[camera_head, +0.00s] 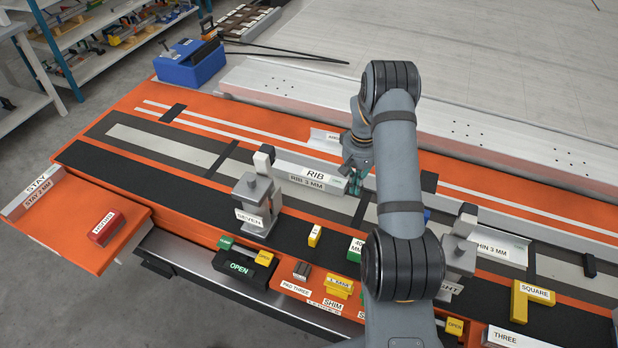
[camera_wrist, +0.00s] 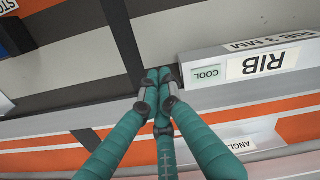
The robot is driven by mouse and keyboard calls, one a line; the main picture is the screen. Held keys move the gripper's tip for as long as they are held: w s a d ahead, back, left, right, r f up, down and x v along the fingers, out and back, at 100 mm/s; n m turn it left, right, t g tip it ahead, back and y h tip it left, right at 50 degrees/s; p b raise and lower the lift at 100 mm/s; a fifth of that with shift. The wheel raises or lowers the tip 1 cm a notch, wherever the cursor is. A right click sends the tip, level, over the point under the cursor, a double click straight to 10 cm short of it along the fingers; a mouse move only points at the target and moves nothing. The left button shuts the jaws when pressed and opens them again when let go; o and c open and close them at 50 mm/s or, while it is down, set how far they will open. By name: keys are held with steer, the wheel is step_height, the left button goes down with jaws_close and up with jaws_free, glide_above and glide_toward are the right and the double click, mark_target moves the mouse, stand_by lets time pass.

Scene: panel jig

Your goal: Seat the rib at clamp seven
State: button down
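The rib (camera_head: 305,172) is a long pale grey bar labelled RIB and RIB 3 MM. It lies on the jig bed, its left end just behind clamp seven (camera_head: 256,206), a grey block with a SEVEN label and a raised black and white head. In the wrist view the rib (camera_wrist: 222,70) shows a COOL tag near its end. My gripper (camera_head: 356,180), with teal fingers, is beside the rib's right end in the head view. In the wrist view my gripper (camera_wrist: 158,76) has its fingertips drawn together, with nothing visible between them. Whether they touch the rib is unclear.
An angle piece (camera_head: 324,139) lies behind the rib. A second clamp (camera_head: 460,245) stands to the right, partly behind my arm. Along the front are an OPEN block (camera_head: 242,266), a yellow square (camera_head: 530,300) and shims (camera_head: 340,287). A red block (camera_head: 106,228) sits on the left tray.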

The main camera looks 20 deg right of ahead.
steer(key=shift+w+a, duration=0.85)
steer(key=shift+a, duration=0.25)
stand_by(0.4)
steer(key=shift+s+d, duration=0.1)
steer(key=shift+d, duration=0.1)
steer(key=shift+s+d+b, duration=0.3)
steer(key=shift+s+d, duration=0.2)
steer(key=shift+d, duration=0.15)
step_height(320, 180, up, 8)
steer(key=p, duration=0.5)
stand_by(0.4)
step_height(320, 180, down, 8)
steer(key=b, duration=0.5)
steer(key=shift+f, duration=0.15)
steer(key=shift+w+a, duration=0.1)
